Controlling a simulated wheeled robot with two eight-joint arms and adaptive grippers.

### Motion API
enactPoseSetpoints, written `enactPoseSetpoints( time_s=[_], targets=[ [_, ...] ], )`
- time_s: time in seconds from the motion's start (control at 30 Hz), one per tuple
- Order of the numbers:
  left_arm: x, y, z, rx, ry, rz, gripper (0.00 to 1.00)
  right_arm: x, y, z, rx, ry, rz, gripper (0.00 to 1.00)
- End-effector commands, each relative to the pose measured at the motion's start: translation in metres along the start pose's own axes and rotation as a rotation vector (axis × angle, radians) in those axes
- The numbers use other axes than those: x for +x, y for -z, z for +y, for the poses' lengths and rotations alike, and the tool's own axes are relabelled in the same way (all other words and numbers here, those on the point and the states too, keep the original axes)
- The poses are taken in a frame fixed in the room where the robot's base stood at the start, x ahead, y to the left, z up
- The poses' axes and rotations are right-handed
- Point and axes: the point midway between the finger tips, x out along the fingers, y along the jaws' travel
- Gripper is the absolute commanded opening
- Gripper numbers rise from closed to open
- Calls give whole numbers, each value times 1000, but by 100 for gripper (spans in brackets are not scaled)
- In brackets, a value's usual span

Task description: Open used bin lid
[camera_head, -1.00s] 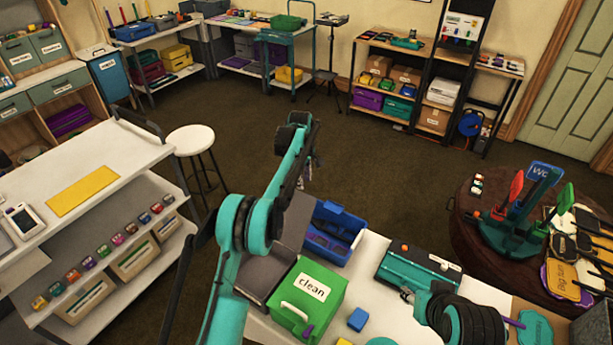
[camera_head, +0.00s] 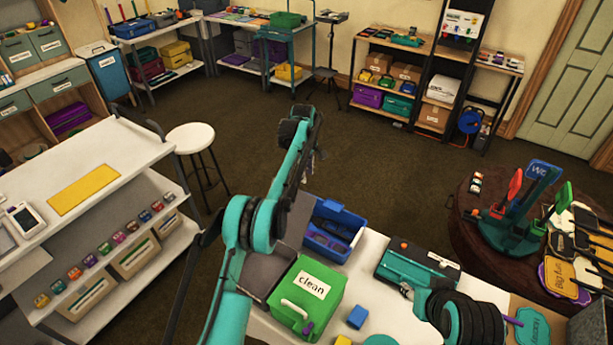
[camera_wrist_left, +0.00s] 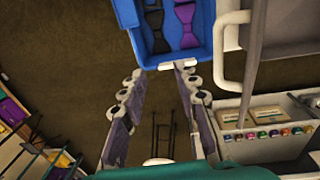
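A grey bin (camera_head: 268,271) stands left of the green box, partly hidden by my left arm, with a grey panel (camera_head: 297,217) rising behind it. No "used" label is readable. In the left wrist view, a pale handle (camera_wrist_left: 251,62) shows at the right, beside my gripper. My left gripper (camera_head: 309,172) is held high beyond the bins. In the wrist view its fingers (camera_wrist_left: 159,69) are apart with nothing between them. My right arm (camera_head: 462,318) is at the lower right; its finger state is unclear.
A green box marked "clean" (camera_head: 309,286) and an open blue bin (camera_head: 334,231) holding bow ties stand close by. A teal case (camera_head: 418,267) and a blue block (camera_head: 357,317) lie on the white table (camera_head: 385,322). A white stool (camera_head: 191,138) stands behind left.

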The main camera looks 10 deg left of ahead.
Motion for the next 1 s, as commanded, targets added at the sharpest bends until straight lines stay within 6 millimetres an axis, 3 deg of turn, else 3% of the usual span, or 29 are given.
enactPoseSetpoints(
  time_s=[0.3,0.43,0.6,1.0],
  targets=[
    [-70,0,0,0,0,0,31,0,0,0,0,0,0,40],
    [-89,0,0,0,0,0,31,0,0,0,0,0,0,40],
    [-100,0,0,0,0,0,31,0,0,0,0,0,0,40],
    [-101,0,0,0,0,0,31,0,0,0,0,0,0,40]
  ],
)
